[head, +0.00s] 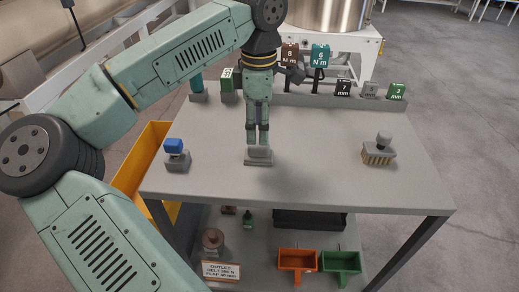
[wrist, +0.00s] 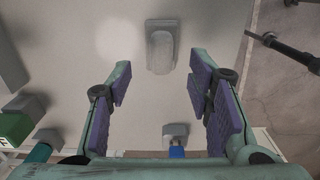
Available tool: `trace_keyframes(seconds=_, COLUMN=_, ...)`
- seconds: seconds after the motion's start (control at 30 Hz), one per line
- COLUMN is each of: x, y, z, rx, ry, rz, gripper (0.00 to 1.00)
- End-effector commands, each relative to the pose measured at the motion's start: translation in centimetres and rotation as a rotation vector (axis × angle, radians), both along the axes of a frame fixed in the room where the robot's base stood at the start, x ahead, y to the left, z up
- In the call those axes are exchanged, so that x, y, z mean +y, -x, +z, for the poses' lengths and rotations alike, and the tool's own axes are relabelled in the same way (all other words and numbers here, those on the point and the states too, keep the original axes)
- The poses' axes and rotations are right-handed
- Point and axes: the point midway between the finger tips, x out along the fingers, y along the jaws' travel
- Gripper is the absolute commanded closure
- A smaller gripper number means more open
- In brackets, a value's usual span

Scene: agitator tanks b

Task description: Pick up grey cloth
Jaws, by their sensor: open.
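The grey cloth (head: 258,158) appears as a small pale grey pad with a raised upper part on the bench, just below my fingertips in the head view. In the wrist view the grey cloth (wrist: 162,50) lies at top centre, beyond the space between the fingers. My gripper (head: 258,141) points down over it. In the wrist view my gripper (wrist: 160,92) is open, purple pads apart, with nothing between them. The head view does not show clearly whether the fingertips touch the cloth.
A blue-topped grey block (head: 175,155) stands left on the bench (head: 320,140), a brush (head: 379,150) right. Labelled blocks, including a black one (head: 343,88), line the back edge. Orange (head: 297,261) and green (head: 340,262) bins sit below. The bench between cloth and brush is clear.

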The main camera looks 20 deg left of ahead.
Motion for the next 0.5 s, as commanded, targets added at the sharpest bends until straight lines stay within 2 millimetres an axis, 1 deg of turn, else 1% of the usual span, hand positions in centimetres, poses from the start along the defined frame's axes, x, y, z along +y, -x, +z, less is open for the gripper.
trace_keyframes(seconds=0.03, x=0.0, y=0.0, z=-0.5, rx=0.001, ry=0.001, rz=-0.001, gripper=0.53)
trace_keyframes(seconds=0.27, x=-0.1, y=0.1, z=-1.8, rx=0.000, ry=0.002, rz=-0.001, gripper=0.53)
trace_keyframes(seconds=0.5, x=-0.1, y=0.3, z=-5.3, rx=0.000, ry=0.003, rz=-0.001, gripper=0.53)
